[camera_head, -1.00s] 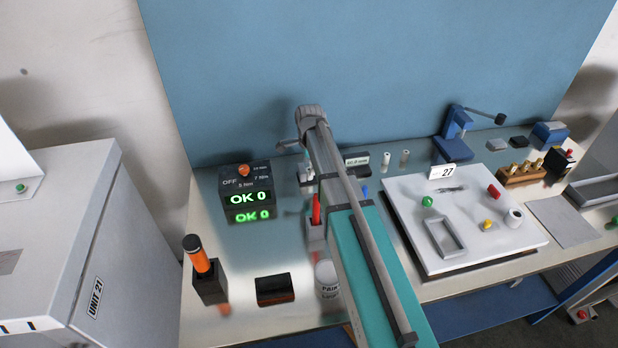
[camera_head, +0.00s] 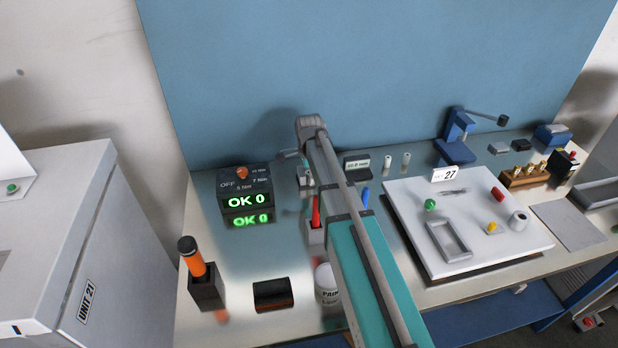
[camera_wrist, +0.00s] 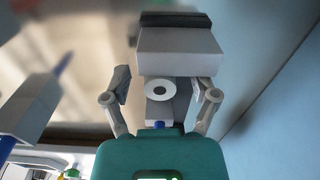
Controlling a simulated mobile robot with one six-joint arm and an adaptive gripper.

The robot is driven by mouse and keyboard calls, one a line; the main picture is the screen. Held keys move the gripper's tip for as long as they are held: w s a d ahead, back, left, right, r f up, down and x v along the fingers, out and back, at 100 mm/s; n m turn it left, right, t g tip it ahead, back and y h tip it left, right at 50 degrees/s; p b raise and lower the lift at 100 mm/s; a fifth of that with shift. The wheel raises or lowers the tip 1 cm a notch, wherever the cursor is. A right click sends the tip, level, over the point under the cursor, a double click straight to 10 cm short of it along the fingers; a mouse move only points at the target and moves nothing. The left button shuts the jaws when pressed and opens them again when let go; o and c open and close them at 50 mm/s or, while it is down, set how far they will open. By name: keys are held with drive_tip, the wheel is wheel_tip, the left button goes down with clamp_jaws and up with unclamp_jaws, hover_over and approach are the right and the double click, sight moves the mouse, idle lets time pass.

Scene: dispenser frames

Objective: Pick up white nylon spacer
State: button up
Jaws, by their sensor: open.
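A white ring-shaped piece, which looks like the white nylon spacer (camera_wrist: 156,90), shows end-on in the wrist view, in front of a grey block (camera_wrist: 180,52) with a dark top. My gripper (camera_wrist: 166,84) is open, with one finger on each side of the ring. I see no clear contact, and the depth between fingers and ring cannot be told. In the head view my arm hides most of the gripper and that spot. A small grey fixture (camera_head: 304,180) shows partly beside the arm.
Two white cylinders (camera_head: 397,161) stand beyond the arm near a labelled gauge block (camera_head: 356,167). A red-handled tool in a holder (camera_head: 314,236) and a white paint pot (camera_head: 326,284) stand close to the arm. A white board (camera_head: 470,195) with small parts lies right.

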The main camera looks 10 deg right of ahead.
clamp_jaws()
drive_tip(key=shift+r, duration=0.1)
idle(0.4)
wheel_tip(320, 180, up, 18)
drive_tip(key=p, duration=1.8)
